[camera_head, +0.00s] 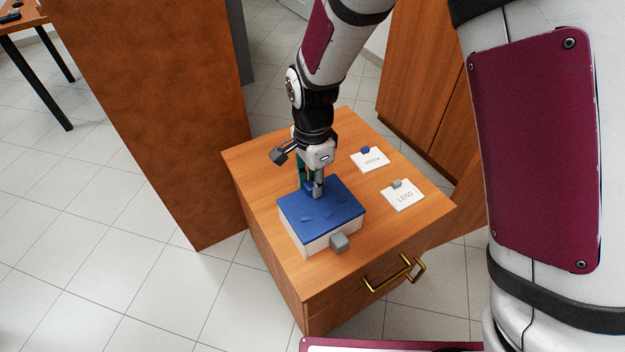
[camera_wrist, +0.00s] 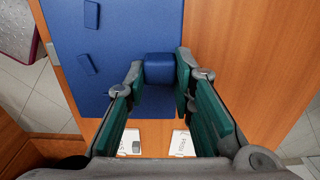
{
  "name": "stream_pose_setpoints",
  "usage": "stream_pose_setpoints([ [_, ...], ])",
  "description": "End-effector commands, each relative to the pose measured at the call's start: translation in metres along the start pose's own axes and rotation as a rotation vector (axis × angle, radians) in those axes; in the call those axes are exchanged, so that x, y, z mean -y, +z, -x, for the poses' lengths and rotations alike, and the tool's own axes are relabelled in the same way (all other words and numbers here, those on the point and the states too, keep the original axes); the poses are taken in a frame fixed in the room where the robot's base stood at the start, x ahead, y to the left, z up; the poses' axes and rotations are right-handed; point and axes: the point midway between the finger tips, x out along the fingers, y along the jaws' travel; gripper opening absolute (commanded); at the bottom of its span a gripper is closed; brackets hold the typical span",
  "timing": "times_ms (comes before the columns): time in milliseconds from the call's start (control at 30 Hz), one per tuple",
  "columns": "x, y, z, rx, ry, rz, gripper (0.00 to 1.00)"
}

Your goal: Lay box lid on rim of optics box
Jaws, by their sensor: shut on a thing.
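The blue box lid (camera_head: 335,205) lies flat over the pale-walled optics box (camera_head: 345,231) on the wooden cabinet top. I cannot tell whether it touches the rim all round or sits slightly above it. My gripper (camera_head: 317,189) points down at the lid's far edge. In the wrist view my gripper (camera_wrist: 160,70) is shut on the lid's blue grip block (camera_wrist: 159,66), with a green-padded finger on each side. The lid (camera_wrist: 110,40) also fills the upper left there. The inside of the box is hidden under the lid.
A grey block (camera_head: 340,241) sticks out at the box's near side. White cards stand to the right: a LENS card (camera_head: 404,197) with a grey block, and another card (camera_head: 372,161) with a blue block. A tall brown panel (camera_head: 150,100) rises at left. Brass drawer handles (camera_head: 390,275) project at front.

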Motion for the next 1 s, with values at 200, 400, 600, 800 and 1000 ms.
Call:
stream_pose_setpoints([
  [200,0.000,0.000,-0.003,0.000,0.000,0.000,0.00],
  [400,0.000,0.000,-0.004,0.000,0.000,0.000,0.45],
  [600,0.000,0.000,-0.004,0.000,0.000,0.000,0.46],
  [800,0.001,0.000,0.000,0.000,-0.002,0.000,0.46],
  [1000,0.001,0.000,0.031,0.000,-0.006,0.000,0.46],
])
